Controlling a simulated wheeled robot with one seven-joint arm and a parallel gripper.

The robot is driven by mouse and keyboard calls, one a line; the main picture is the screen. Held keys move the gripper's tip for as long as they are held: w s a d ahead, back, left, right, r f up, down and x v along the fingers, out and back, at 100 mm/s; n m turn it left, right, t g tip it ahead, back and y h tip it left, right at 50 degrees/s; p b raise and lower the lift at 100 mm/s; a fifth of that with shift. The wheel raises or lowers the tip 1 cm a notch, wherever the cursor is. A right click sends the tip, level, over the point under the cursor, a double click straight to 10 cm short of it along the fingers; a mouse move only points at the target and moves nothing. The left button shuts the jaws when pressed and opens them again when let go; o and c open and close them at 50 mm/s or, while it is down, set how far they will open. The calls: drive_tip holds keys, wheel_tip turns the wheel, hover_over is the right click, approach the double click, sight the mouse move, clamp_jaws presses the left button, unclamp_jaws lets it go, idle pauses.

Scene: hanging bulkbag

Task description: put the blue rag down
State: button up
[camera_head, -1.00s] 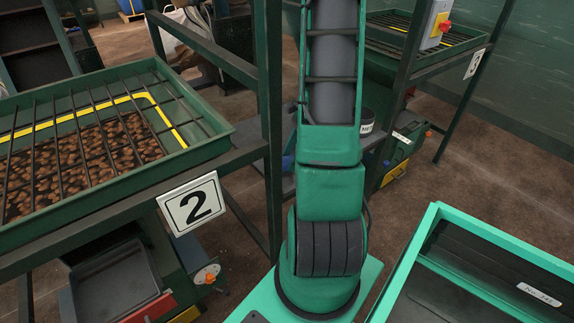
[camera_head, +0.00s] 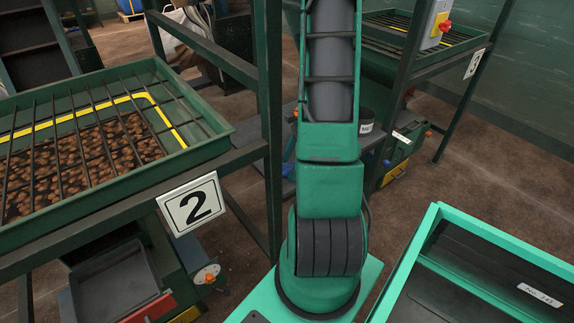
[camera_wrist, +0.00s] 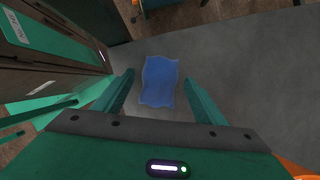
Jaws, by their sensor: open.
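The blue rag (camera_wrist: 159,82) lies spread out on a grey surface (camera_wrist: 235,75) in the wrist view. My gripper (camera_wrist: 158,90) is open, with one green finger on each side of the rag and a gap between each finger and the cloth. The rag looks to be below the fingertips, clear of them; the exact height is hard to tell. In the head view my arm hides most of the spot, and only a bit of blue shows beside it.
A hopper (camera_head: 222,128) with a bar grid over brown lumps stands at left, marked with a "2" sign (camera_head: 193,204). Frame posts (camera_head: 268,100) stand close to my arm. A green-rimmed dark bin (camera_head: 424,232) is at lower right. Brown floor is open at right.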

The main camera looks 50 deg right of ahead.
drive_tip(key=v, duration=1.2)
drive_tip(key=shift+s, duration=0.1)
